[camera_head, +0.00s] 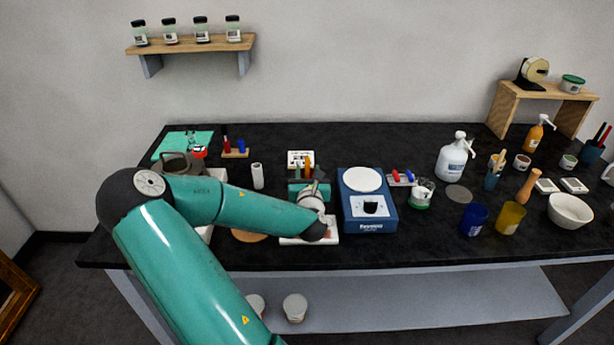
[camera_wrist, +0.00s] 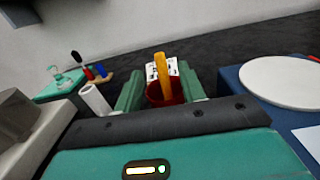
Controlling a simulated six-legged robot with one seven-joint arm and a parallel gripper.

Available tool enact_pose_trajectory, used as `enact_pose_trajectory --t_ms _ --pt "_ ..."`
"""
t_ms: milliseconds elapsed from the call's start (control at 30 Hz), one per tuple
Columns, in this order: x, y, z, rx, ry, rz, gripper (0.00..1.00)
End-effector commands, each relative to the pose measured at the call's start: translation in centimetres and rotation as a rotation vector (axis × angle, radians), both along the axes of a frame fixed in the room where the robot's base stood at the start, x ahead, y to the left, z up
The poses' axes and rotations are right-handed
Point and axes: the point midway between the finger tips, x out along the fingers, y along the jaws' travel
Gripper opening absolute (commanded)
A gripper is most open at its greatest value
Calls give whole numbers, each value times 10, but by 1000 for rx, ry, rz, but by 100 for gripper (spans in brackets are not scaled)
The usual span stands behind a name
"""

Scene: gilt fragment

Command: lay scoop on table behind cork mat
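My gripper (camera_wrist: 164,84) has its two green fingers apart. A dark red cup-like piece with an upright yellow-orange handle (camera_wrist: 162,72) shows between them in the wrist view. I see no clear grip on it; whether the fingers touch it is unclear. This may be the scoop, but I cannot be sure. In the head view the orange handle (camera_head: 307,163) stands just behind my gripper (camera_head: 309,187). A round brown mat (camera_head: 248,237), likely the cork mat, lies near the front edge, partly hidden by my arm.
A blue scale (camera_head: 369,220) stands right of my gripper. A white cylinder (camera_head: 257,176) stands to its left; a white card (camera_head: 300,154) is behind. A red-and-blue marker stand (camera_head: 236,152) is farther back left. Bare black tabletop shows between these.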

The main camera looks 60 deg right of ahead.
Motion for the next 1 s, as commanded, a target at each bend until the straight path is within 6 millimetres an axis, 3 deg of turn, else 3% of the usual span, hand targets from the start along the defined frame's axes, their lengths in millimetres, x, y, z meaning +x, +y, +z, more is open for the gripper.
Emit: enact_pose_trajectory --t_ms 233,500,700,733,1000 --pt "17 -33 -1 -1 -2 -1 40" --pt "20 -37 -1 -1 0 -1 40" --pt "20 -37 -1 -1 0 -1 3" --pt "20 -37 -1 -1 0 -1 0" --pt "19 -36 0 -1 -2 -1 0"
